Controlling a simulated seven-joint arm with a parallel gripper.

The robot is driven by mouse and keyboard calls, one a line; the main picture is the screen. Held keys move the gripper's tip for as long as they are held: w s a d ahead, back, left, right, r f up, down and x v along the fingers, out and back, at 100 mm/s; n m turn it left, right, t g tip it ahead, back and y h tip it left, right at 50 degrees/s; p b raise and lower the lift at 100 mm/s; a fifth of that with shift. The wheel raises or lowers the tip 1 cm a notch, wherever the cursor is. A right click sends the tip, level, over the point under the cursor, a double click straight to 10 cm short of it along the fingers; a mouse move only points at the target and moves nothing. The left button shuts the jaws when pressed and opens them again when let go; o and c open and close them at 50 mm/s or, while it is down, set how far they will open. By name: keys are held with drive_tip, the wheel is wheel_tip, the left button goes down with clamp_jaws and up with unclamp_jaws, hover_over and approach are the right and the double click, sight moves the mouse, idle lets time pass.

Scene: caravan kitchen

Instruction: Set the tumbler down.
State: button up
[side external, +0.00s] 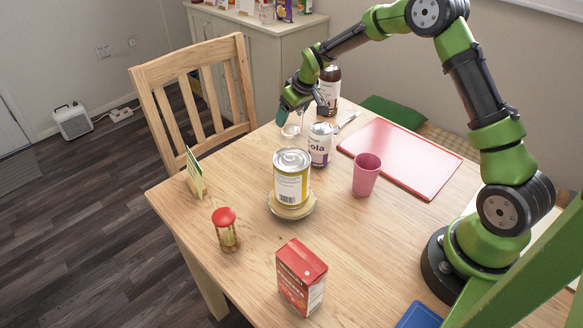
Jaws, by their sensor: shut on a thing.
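I cannot tell whether the base touches the wood. The transparent walls make its outline faint, and one finger hides part of the rim.
A dark bottle (330,88) stands behind the can. Bare wood lies left of the tin.

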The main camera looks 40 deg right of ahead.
drive_tip(key=o, duration=1.2)
drive_tip(key=shift+f, duration=0.1)
drive_tip(key=shift+o, duration=0.2)
drive_tip(key=s+a+f+v, duration=0.1)
drive_tip(key=a+v, duration=0.1)
drive_tip(key=v, duration=0.8)
drive_tip(key=s+a+v, duration=0.2)
drive_tip(key=v, duration=0.8)
drive_tip(key=s+a+r+m+t+y, duration=0.1)
drive_tip(key=s+a+m, duration=0.1)
drive_tip(key=s, duration=0.8)
drive_tip(key=s+a+r+m+t+y, duration=0.1)
drive_tip(key=s+a, duration=0.4)
drive_tip(key=s, duration=0.6)
drive_tip(key=shift+s+a+r+m+t, duration=0.15)
drive_tip(key=shift+s+r+m+t, duration=0.2)
drive_tip(key=shift+r+m, duration=0.2)
drive_tip(key=shift+r, duration=0.1)
